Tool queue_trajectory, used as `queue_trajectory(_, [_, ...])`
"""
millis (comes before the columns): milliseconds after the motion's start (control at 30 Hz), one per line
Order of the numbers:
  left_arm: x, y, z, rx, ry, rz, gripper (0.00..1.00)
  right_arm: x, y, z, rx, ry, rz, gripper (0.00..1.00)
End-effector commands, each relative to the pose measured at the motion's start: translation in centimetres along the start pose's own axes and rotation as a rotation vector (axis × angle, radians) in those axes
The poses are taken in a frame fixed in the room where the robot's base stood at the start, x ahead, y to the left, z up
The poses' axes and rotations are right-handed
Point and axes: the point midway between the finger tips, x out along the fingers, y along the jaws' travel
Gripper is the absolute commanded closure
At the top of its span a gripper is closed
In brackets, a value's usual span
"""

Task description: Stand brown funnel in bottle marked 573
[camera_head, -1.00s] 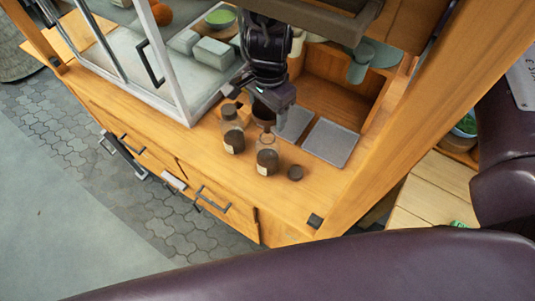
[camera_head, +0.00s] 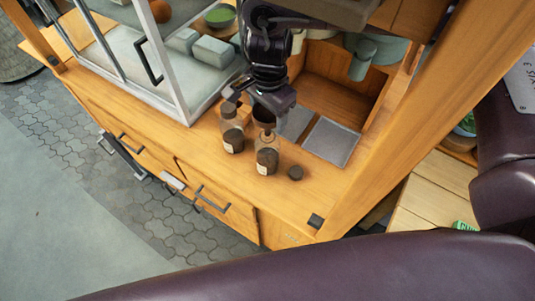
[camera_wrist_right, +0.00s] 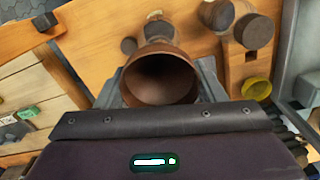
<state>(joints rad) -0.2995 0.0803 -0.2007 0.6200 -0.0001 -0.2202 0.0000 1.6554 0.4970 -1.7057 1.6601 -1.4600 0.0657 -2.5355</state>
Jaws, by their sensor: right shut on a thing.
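My right gripper (camera_head: 270,104) is shut on the brown funnel (camera_head: 264,121). In the right wrist view the funnel (camera_wrist_right: 160,79) shows its wide round mouth between the fingers. The funnel is over the neck of the front glass bottle (camera_head: 267,160), which has dark contents and a pale label. I cannot tell whether its spout is inside the neck. A second labelled bottle (camera_head: 232,137) stands behind to the left, with a brown stopper on top. The label numbers are too small to read. My left gripper is not in view.
A dark round stopper (camera_head: 295,173) lies right of the front bottle. Grey square plates (camera_head: 331,141) lie behind it. A glass-fronted cabinet (camera_head: 167,75) stands at left, and a wooden post (camera_head: 420,120) at right. A yellow cup (camera_wrist_right: 257,89) shows in the right wrist view.

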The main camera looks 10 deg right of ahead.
Motion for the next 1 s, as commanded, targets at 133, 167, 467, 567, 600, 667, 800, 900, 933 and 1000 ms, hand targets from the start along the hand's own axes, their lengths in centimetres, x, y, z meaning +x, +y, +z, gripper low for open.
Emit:
queue_trajectory(133, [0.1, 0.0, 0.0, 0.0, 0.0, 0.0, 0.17, 0.2, 0.0, 0.0, 0.0, 0.0, -0.001, 0.59])
queue_trajectory(167, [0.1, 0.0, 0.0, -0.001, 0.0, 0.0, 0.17, 0.1, 0.0, 0.0, 0.0, 0.0, -0.001, 0.59])
queue_trajectory(467, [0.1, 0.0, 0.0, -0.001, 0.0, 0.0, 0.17, 0.2, 0.0, 0.0, 0.0, 0.0, 0.0, 0.59])
queue_trajectory(567, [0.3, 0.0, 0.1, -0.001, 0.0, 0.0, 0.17, 0.3, 0.0, 0.0, 0.0, 0.0, 0.0, 0.59])
queue_trajectory(600, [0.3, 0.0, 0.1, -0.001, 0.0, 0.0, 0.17, 0.4, 0.0, 0.0, 0.0, 0.0, 0.0, 0.59])
queue_trajectory(667, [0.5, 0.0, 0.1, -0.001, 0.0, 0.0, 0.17, 0.6, 0.0, 0.0, 0.0, 0.0, 0.0, 0.59])
queue_trajectory(800, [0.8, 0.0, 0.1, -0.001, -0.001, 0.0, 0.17, 1.0, 0.0, 0.0, 0.0, 0.0, 0.0, 0.59])
queue_trajectory(900, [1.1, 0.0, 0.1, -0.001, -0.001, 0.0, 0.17, 1.3, 0.0, 0.0, 0.0, 0.0, 0.0, 0.59])
queue_trajectory(933, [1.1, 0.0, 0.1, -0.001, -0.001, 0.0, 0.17, 1.3, 0.0, 0.0, 0.0, 0.0, -0.001, 0.59])
queue_trajectory(1000, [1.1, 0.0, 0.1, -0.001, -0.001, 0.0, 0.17, 1.4, 0.0, 0.0, 0.0, 0.0, -0.001, 0.59])
